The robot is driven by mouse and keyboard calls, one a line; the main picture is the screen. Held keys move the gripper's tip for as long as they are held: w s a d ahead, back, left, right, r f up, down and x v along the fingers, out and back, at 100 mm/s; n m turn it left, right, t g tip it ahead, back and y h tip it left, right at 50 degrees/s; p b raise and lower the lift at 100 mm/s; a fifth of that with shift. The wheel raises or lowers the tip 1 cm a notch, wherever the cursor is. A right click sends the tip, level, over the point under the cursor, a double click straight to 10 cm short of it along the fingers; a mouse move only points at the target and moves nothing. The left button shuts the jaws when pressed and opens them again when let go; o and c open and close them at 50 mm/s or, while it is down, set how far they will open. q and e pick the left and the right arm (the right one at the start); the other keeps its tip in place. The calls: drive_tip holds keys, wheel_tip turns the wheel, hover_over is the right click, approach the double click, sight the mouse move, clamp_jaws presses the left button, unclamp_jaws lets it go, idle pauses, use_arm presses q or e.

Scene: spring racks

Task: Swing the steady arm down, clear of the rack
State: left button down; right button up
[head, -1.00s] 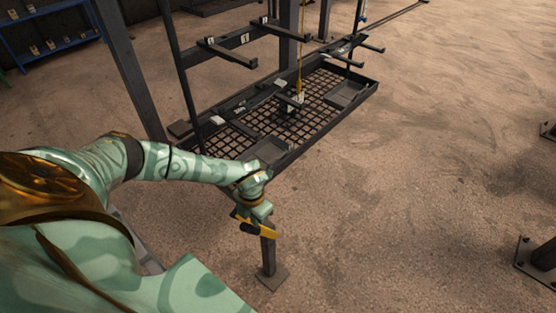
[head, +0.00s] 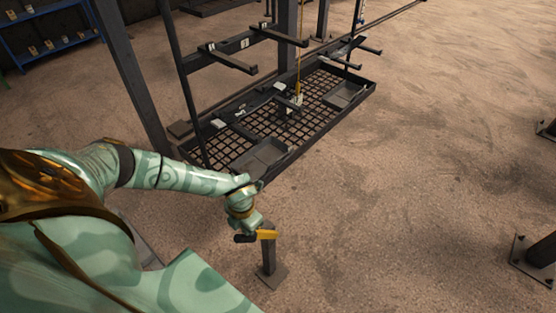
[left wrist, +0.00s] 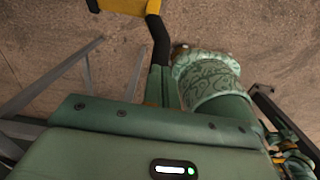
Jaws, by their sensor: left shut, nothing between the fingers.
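My left gripper (head: 257,236), with yellow and black fingers, is shut and empty. It is low in the middle of the head view, in front of the rack's near end and apart from the tray in the picture. Its yellow and black parts also show at the top of the left wrist view (left wrist: 135,8). The rack (head: 290,152) is a dark frame with a mesh tray and several label-bearing arms, such as one prong (head: 232,60). A yellow line (head: 298,75) hangs down to the tray. My right gripper is out of view.
A short dark post (head: 268,262) on a floor plate stands right behind my left gripper. A tall dark upright (head: 133,80) stands left of the rack. A blue shelf (head: 45,50) is at the far left. Open floor lies to the right.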

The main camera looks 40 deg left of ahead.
use_arm(q)
drive_tip(key=shift+s+p, duration=2)
drive_tip(key=shift+s, duration=1.3)
drive_tip(key=shift+w+a+f+b, duration=0.1)
drive_tip(key=shift+w+b, duration=0.7)
drive_tip(key=shift+w, duration=2.25)
